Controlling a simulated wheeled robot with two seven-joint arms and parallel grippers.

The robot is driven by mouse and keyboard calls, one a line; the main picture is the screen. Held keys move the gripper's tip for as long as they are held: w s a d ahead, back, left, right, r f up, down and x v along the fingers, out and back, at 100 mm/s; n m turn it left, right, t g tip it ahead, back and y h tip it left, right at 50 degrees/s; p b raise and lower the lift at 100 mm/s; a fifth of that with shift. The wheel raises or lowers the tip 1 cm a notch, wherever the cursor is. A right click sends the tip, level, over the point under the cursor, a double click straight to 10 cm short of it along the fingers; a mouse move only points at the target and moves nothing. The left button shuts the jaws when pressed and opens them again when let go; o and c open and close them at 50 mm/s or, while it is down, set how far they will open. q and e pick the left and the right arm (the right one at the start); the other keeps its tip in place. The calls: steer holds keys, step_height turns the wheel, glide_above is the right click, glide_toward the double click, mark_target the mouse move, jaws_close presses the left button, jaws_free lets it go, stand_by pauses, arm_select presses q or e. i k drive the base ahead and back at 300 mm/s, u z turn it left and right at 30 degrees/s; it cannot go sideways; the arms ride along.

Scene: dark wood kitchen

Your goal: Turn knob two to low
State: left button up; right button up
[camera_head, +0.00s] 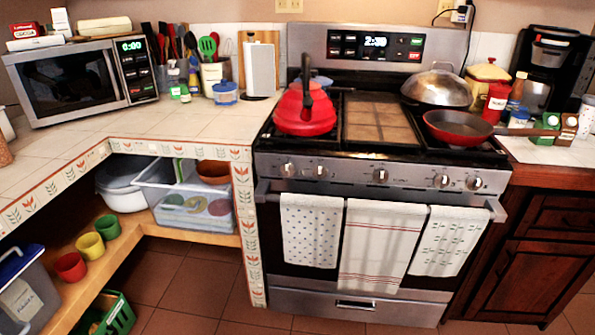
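The stove (360,225) stands right of centre in the head view. A row of several silver knobs runs along its front panel. The leftmost knob (287,169) has a second knob (320,171) just to its right. A middle knob (380,175) sits apart from these. Two more are at the right, one inner knob (441,181) and one at the far right (473,183). The knob markings and exact settings are too small to read. Neither of my grippers is in view.
Three towels hang on the oven handle (262,193) below the knobs. A red kettle (303,112) and a red pan (458,125) stand on the stove top. The tiled counter (175,122) is left of the stove. The floor (200,285) in front looks clear.

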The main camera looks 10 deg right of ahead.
mark_target(320, 171)
steer(key=u, duration=0.3)
steer(key=i, duration=1.05)
steer(key=z, duration=0.8)
steer(key=i, duration=0.75)
steer(key=z, duration=1)
steer(key=k, duration=0.6)
steer(key=z, duration=0.1)
